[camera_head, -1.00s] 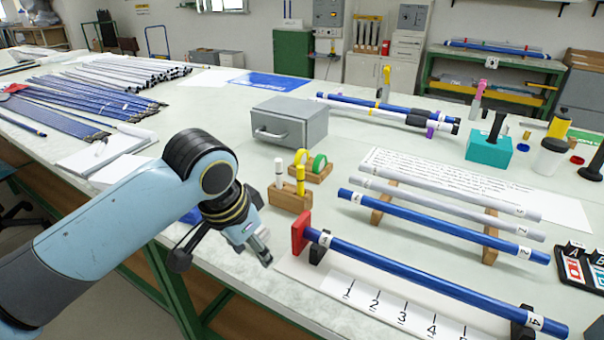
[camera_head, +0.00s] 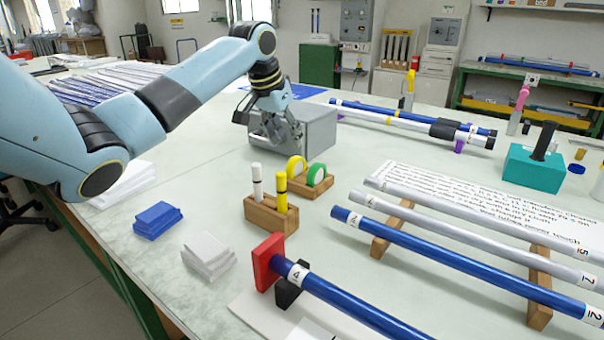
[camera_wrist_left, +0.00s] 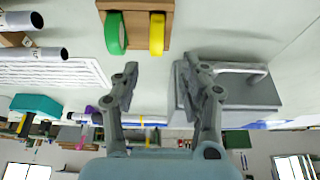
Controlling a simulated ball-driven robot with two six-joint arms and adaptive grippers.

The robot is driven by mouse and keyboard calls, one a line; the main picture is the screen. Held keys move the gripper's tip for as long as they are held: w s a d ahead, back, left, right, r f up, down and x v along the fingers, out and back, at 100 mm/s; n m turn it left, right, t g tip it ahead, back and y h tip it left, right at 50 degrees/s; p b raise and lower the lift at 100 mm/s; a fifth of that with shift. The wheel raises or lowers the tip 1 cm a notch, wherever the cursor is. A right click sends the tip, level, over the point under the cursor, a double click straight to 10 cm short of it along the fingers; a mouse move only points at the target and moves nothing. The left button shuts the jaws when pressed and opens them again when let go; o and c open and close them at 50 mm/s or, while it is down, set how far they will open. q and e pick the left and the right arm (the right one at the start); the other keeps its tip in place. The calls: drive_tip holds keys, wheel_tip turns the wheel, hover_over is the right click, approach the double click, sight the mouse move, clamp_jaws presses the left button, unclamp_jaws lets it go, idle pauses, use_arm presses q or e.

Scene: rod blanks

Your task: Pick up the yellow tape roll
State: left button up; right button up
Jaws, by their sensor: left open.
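The yellow tape roll (camera_head: 296,170) stands upright in a small wooden holder (camera_head: 312,187), beside a green tape roll (camera_head: 317,174). In the left wrist view the yellow tape roll (camera_wrist_left: 157,34) is at the top centre, with the green roll (camera_wrist_left: 116,34) to its left. My left gripper (camera_head: 274,132) is in front of the grey drawer box in the head view, behind and above the tape holder, apart from the roll. In the wrist view its two open fingers (camera_wrist_left: 160,72) have nothing between them. My right gripper is not in view.
The grey drawer box (camera_head: 318,132) is close to my left gripper. A wooden block (camera_head: 271,213) with a white and a yellow marker stands in front of the tapes. Blue and white rods on wooden supports (camera_head: 540,290) lie to the right. Blue pads (camera_head: 157,220) and white pads (camera_head: 208,255) lie left.

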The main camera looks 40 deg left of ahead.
sight(295, 157)
use_arm(q)
drive_tip(key=shift+x, duration=1.25)
drive_tip(key=shift+w+f, duration=0.15)
drive_tip(key=shift+f, duration=0.1)
drive_tip(key=x, duration=0.2)
drive_tip(key=b+x, duration=0.1)
drive_tip(key=x, duration=0.2)
drive_tip(key=shift+d+f+b, duration=0.1)
drive_tip(key=shift+d+b, duration=0.15)
drive_tip(key=shift+b, duration=0.05)
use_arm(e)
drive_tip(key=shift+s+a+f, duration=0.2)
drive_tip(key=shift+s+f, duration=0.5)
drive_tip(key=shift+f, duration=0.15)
use_arm(q)
drive_tip(key=shift+c, duration=0.4)
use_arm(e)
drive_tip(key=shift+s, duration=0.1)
use_arm(q)
drive_tip(key=shift+c, duration=1.2)
clamp_jaws()
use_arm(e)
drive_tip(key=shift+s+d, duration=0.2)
